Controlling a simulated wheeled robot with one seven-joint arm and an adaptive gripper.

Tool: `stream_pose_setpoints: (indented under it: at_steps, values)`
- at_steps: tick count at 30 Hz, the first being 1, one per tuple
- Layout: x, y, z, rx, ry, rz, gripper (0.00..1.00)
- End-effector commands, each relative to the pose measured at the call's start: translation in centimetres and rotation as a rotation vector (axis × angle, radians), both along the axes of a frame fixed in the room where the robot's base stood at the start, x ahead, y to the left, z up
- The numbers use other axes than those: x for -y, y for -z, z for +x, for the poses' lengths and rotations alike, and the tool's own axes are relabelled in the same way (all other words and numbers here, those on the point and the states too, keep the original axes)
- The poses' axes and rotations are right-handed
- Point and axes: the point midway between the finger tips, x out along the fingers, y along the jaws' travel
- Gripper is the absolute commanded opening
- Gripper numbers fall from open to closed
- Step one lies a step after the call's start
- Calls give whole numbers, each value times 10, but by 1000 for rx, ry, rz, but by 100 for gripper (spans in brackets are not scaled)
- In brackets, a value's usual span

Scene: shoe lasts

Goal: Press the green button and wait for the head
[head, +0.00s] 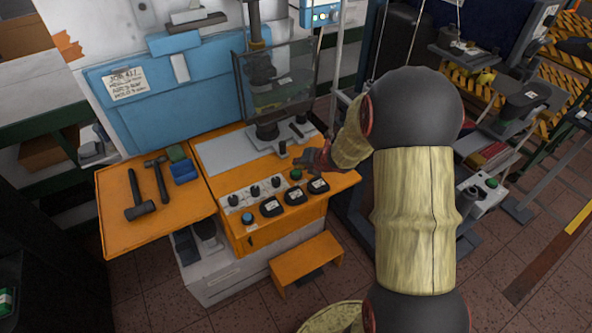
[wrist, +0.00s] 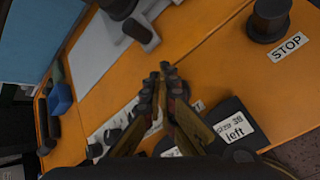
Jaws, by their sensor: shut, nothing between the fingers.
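In the head view a green button (head: 296,174) sits at the back right of the control panel on the orange bench (head: 135,228). My gripper (head: 318,160) is shut and empty, just above and to the right of that button. In the wrist view my gripper (wrist: 164,70) points over the orange top, and I cannot make out the green button there. The press head (head: 262,72) is on a dark column behind a clear guard, above the base plate. I cannot tell whether my gripper touches anything.
Black pads (head: 271,207) with white labels and several knobs line the panel, with a blue button (head: 248,218). A STOP label (wrist: 288,46) lies beside a dark round part (wrist: 268,20). Hammers (head: 136,195) lie at left. Another green button (head: 492,183) is on a box at right.

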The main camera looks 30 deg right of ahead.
Motion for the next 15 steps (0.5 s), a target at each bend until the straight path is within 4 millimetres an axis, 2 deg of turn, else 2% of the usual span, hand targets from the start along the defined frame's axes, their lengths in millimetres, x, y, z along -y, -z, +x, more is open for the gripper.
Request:
stream_pose_setpoints:
  at_steps: [11,15]
  values:
    - [0,-2,0,0,0,0,0]
    - [0,-10,0,0,0,0,0]
